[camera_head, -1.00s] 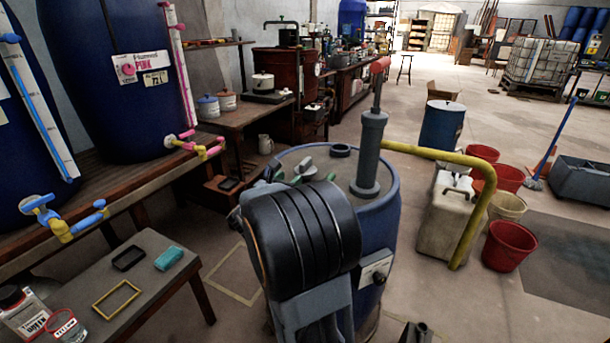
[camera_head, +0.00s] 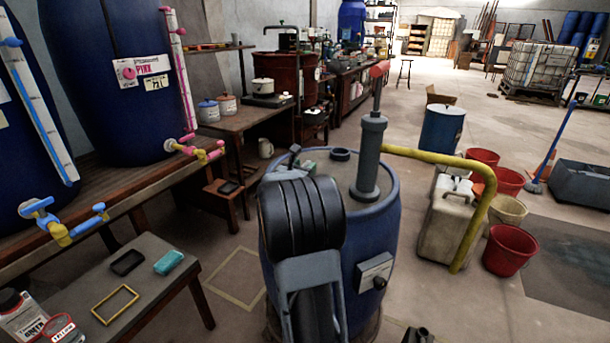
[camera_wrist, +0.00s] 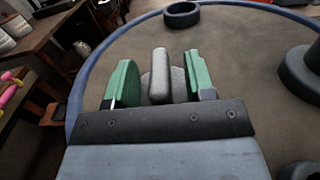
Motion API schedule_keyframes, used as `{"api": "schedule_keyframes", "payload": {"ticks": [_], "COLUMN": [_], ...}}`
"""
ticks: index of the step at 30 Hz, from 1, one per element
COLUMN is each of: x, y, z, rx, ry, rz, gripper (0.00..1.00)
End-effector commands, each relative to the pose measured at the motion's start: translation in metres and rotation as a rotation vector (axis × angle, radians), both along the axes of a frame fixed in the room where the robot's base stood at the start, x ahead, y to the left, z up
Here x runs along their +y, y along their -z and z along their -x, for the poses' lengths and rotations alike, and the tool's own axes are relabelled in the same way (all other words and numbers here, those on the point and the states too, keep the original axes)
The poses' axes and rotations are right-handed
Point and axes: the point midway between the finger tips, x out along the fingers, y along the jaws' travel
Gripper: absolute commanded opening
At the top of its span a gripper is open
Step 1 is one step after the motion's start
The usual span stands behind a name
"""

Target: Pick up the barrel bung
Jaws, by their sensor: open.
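The barrel bung (camera_wrist: 159,76) appears in the wrist view as a grey round piece with an upright bar-shaped grip, over the top of the blue barrel (camera_head: 385,225). My gripper (camera_wrist: 160,80) is open, with one green-padded jaw on each side of the grip. Narrow gaps show between the grip and both pads. In the head view my arm hides the bung and most of my gripper; only a bit of green (camera_head: 309,167) shows.
A dark ring (camera_wrist: 182,14) stands on the barrel top beyond my gripper. A grey hand pump (camera_head: 370,160) with a yellow pipe (camera_head: 470,210) rises from the barrel at right. A pale canister (camera_head: 447,220) and red buckets (camera_head: 510,250) stand right of the barrel.

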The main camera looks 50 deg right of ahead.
Motion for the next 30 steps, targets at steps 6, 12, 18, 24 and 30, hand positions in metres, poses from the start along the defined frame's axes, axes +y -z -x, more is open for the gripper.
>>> {"api": "schedule_keyframes", "payload": {"ticks": [6,12,18,24,30], "x": [-0.0008,-0.0007,-0.0006,-0.0006,-0.0007], "y": [0.0,-0.0001,-0.0001,-0.0004,-0.002], "z": [-0.0001,0.0,0.0,0.0,0.0001], "rx": [0.0,0.0,0.0,0.0,-0.001], "ry": [0.0,0.0,0.001,0.001,0.001], "rz": [0.0,0.0,0.0,0.001,0.001], "gripper": [0.49,0.31,0.12,0.0,0.0]}}
